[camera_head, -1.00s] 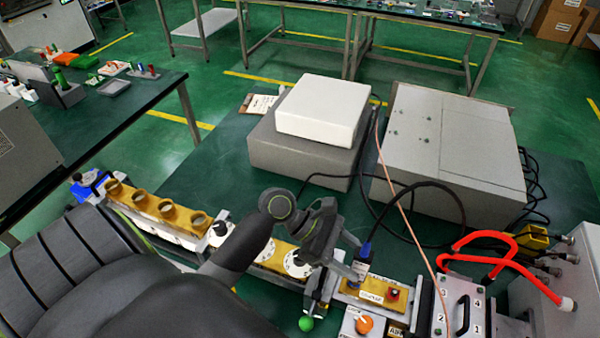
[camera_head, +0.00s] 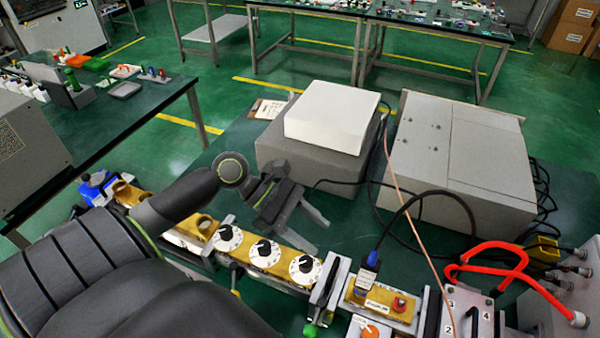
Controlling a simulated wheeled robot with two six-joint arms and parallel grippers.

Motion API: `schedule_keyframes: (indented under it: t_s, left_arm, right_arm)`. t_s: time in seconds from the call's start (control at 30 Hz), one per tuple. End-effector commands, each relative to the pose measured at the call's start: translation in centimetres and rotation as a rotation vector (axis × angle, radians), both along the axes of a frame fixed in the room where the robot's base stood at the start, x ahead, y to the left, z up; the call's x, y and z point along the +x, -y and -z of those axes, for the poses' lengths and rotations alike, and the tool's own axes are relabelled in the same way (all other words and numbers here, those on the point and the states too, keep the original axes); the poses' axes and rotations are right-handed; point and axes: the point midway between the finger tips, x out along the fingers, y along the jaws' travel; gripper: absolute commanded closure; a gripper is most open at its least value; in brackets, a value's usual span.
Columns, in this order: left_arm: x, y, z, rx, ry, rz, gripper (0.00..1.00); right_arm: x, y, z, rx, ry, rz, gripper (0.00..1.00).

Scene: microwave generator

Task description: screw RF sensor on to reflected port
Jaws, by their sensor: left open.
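The RF sensor (camera_head: 368,267), a dark blue and silver piece with a black cable from its top, stands nearly upright on the brass coupler (camera_head: 377,304) at the left end of its top. Its base meets a port there, but I cannot tell how tightly it is screwed on. A red-capped port (camera_head: 400,304) sits to its right on the same coupler. My left gripper (camera_head: 306,224) is open and empty, above and to the left of the sensor, apart from it. My right gripper is not in view.
White dials (camera_head: 264,253) line the brass waveguide (camera_head: 200,226) below my left gripper. A white box on a grey box (camera_head: 310,160) and a large grey unit (camera_head: 450,160) stand behind. A red hose (camera_head: 500,262) and the sensor's black cable (camera_head: 440,193) run at the right.

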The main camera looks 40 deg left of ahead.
Motion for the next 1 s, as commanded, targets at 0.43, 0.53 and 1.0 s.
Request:
schedule_keyframes:
  t_s: [0.43,0.53,1.0]
  left_arm:
    - [-0.6,-2.1,-1.4,0.0,0.0,-0.001,0.49]
    - [-0.6,-2.2,-1.4,0.0,-0.001,-0.001,0.49]
    - [-0.6,-2.1,-1.4,0.0,0.0,0.0,0.49]
  right_arm:
    - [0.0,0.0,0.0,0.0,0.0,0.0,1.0]
    - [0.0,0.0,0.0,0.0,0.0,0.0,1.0]
    - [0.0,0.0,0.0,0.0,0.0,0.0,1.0]
